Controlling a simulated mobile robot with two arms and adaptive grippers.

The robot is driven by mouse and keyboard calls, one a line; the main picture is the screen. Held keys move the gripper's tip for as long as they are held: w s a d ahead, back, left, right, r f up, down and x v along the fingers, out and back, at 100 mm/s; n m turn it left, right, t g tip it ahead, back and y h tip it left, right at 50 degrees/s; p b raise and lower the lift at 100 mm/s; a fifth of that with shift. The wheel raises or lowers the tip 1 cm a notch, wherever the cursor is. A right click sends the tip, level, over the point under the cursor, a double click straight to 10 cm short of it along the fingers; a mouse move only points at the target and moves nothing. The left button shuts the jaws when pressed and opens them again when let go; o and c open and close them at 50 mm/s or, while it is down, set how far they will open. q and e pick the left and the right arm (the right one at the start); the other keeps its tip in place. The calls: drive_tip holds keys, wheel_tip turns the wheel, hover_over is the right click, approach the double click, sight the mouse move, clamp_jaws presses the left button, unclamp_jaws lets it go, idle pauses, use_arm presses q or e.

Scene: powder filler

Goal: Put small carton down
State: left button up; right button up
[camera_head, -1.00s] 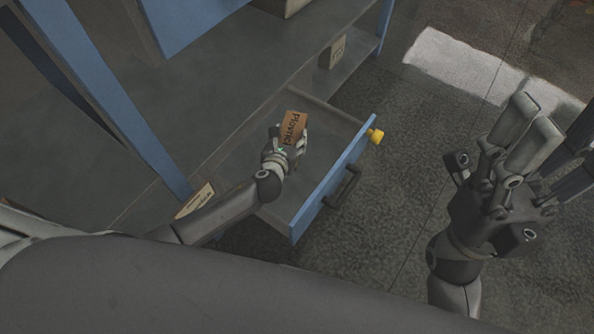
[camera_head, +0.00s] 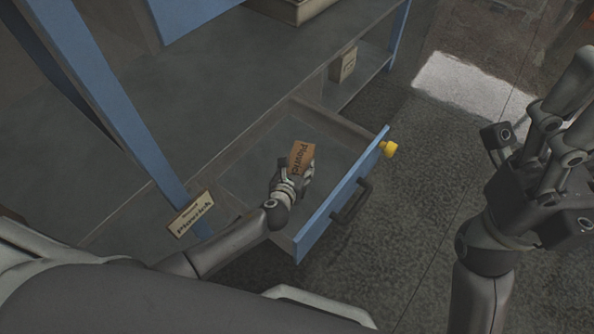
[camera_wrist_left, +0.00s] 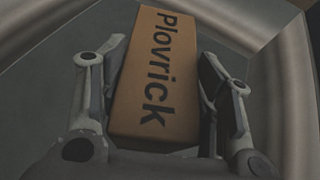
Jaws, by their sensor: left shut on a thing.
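The small carton (camera_head: 301,156) is brown with the dark word "Plovrick". My left gripper (camera_head: 298,172) is shut on it, over the open drawer (camera_head: 262,184) of the blue and grey bench. In the left wrist view the carton (camera_wrist_left: 155,80) lies between the two fingers of the left gripper (camera_wrist_left: 160,95), its printed face toward the camera. Whether the carton touches the drawer floor cannot be told. My right gripper (camera_head: 540,140) is at the right of the head view, over the floor, with fingers spread apart and nothing seen between them.
The drawer's blue front (camera_head: 343,195) has a dark handle (camera_head: 352,201) and a yellow knob (camera_head: 389,149). A small box (camera_head: 343,65) stands on the lower shelf. Bare drawer floor surrounds the carton.

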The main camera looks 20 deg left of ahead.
use_arm(q)
drive_tip(key=shift+f, duration=0.15)
drive_tip(key=o, duration=1.6)
drive_tip(key=shift+f, duration=0.1)
